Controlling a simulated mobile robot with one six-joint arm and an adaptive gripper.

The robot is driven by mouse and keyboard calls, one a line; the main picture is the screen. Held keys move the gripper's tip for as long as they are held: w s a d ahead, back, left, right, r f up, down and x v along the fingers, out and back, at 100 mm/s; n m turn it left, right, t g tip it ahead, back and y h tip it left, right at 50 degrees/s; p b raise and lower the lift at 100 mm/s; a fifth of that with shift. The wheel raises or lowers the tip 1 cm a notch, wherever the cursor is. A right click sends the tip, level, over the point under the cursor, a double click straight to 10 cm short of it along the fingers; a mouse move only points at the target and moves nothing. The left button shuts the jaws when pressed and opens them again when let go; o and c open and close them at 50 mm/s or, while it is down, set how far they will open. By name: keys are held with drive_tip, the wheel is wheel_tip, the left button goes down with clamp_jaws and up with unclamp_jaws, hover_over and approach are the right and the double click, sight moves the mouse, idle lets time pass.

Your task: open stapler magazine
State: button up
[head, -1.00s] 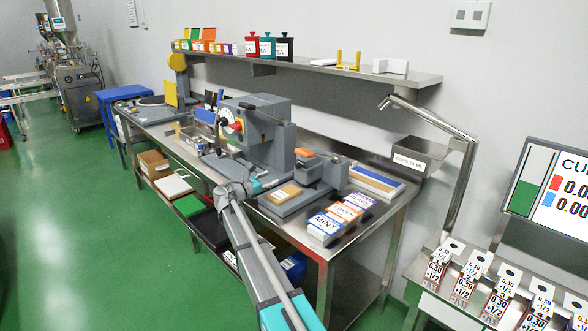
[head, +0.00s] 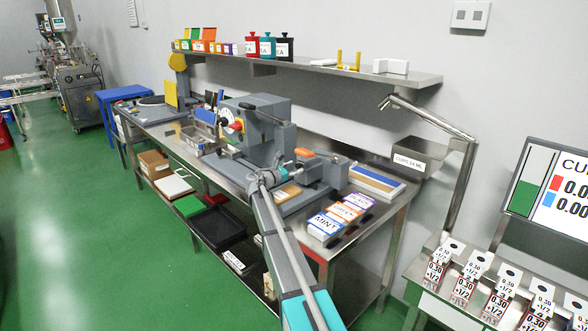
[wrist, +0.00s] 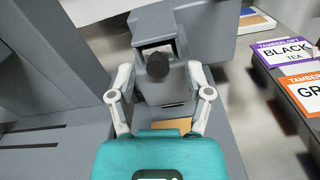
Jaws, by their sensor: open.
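A grey bench machine with an orange top piece (head: 304,153), which I take to be the stapler, stands on the right half of the steel bench. My gripper (head: 296,166) is at its left side in the head view. In the wrist view my gripper (wrist: 160,75) is open, with one finger on each side of a grey block with a round black knob (wrist: 157,65). This block may be the magazine end. It looks closed, but I cannot tell for sure. I cannot tell whether the fingers touch it. A tan card (wrist: 172,125) lies below, partly hidden by my gripper.
Tea boxes labelled MINT, GREEN and BLACK (head: 340,217) stand at the bench's right front. A larger grey machine with a dial (head: 250,120) stands to the left. A blue-and-tan tray (head: 376,183) lies behind right. A wall shelf (head: 330,68) runs above. The floor in front is clear.

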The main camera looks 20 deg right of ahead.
drive_tip(key=shift+w+d, duration=0.15)
drive_tip(key=shift+d, duration=0.25)
clamp_jaws()
